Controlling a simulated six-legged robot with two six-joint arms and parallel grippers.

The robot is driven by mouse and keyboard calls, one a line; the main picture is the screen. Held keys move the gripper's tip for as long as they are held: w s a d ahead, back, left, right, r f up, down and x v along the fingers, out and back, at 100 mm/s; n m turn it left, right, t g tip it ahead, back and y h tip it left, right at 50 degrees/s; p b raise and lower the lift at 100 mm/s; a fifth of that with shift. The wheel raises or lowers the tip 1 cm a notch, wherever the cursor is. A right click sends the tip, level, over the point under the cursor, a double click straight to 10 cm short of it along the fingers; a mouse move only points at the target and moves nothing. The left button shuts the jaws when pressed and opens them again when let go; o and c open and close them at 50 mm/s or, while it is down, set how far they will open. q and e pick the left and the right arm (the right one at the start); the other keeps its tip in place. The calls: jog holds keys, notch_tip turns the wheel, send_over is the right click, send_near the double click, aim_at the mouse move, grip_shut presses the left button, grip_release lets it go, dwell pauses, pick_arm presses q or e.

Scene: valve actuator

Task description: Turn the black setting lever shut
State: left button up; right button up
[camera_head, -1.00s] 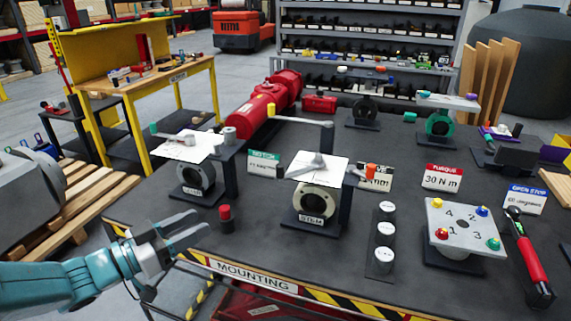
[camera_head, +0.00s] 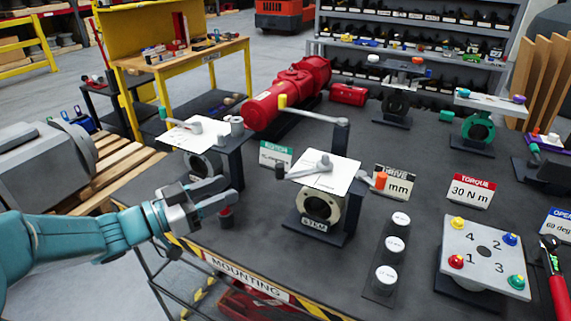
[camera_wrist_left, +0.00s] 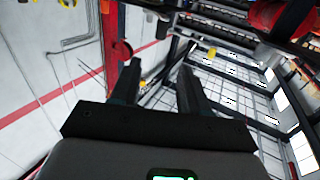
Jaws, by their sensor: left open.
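My left gripper (camera_head: 226,192) is open and empty in the head view, in front of the left valve (camera_head: 203,164) and left of the middle valve (camera_head: 320,209). A white plate (camera_head: 327,178) tops the middle valve. A grey lever (camera_head: 306,171) lies across this plate, with a small black tip (camera_head: 280,171) at its left end. I cannot tell for sure whether this is the black setting lever. The gripper is apart from it. The left wrist view shows the open fingers (camera_wrist_left: 158,80) with nothing between them. My right gripper is not in view.
A red-topped black post (camera_head: 226,215) stands just below my left fingers. A yellow-tipped arm (camera_head: 312,112) reaches over behind the middle valve. An orange knob (camera_head: 381,180) sits at its right. White-capped discs (camera_head: 386,276) and a numbered plate (camera_head: 485,254) stand further right.

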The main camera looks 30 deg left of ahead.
aim_at(276, 169)
pick_arm(q)
jog(key=p+x, duration=0.1)
jog(key=x, duration=1.3)
jog(key=shift+w+f+p, duration=0.1)
jog(key=shift+w+p, duration=0.15)
jog(key=shift+p, duration=0.15)
jog(key=shift+d, duration=0.1)
jog(key=shift+w, duration=0.1)
grip_shut()
